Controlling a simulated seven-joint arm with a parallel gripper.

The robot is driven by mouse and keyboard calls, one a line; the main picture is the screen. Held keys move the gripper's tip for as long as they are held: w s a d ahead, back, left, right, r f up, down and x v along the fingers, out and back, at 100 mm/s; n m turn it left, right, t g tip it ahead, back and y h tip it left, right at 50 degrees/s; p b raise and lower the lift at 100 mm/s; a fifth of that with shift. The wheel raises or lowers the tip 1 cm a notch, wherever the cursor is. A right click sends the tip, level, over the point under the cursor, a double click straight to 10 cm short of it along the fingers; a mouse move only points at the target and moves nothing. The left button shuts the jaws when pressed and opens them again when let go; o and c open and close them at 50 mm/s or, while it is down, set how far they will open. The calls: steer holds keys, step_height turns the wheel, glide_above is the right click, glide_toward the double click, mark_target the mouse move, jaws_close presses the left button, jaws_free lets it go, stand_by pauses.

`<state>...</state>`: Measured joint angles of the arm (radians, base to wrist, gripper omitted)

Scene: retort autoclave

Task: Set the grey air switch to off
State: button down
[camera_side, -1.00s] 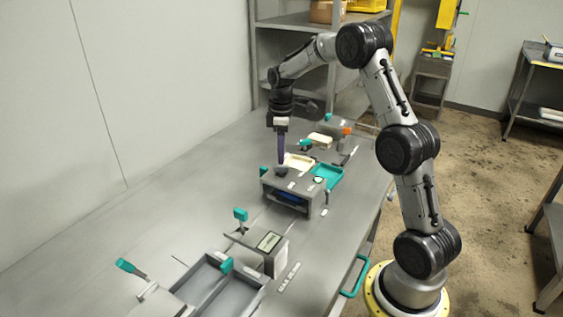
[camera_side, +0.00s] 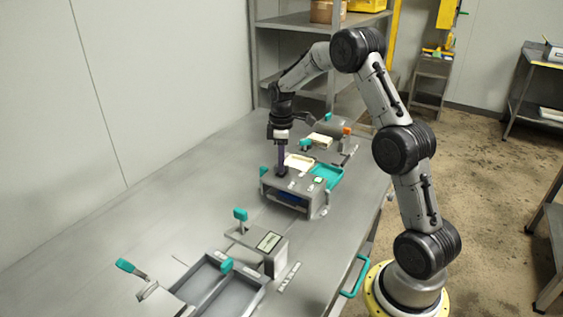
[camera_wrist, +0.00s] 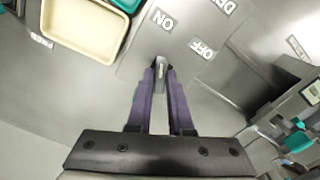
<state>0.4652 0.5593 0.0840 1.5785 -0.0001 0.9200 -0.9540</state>
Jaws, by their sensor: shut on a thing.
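The grey air switch (camera_wrist: 161,66) is a small grey lever on top of a grey box (camera_side: 293,189). In the wrist view it shows between the tips of my purple fingers. My gripper (camera_side: 281,171) points down onto the box top, and its fingers (camera_wrist: 162,70) are closed on the switch. An ON label (camera_wrist: 162,19) lies just beyond the fingertips, and an OFF label (camera_wrist: 203,47) lies to their right. The fingers hide part of the switch, and I cannot tell which label it is set to.
The table's left side is clear.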

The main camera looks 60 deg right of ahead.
stand_by(0.4)
steer(key=m, duration=0.5)
steer(key=shift+m, duration=0.3)
steer(key=m, duration=0.5)
steer(key=shift+r, duration=0.1)
steer(key=shift+m, duration=0.4)
steer(key=c, duration=0.8)
jaws_free()
step_height(320, 180, up, 14)
steer(key=shift+f, duration=0.1)
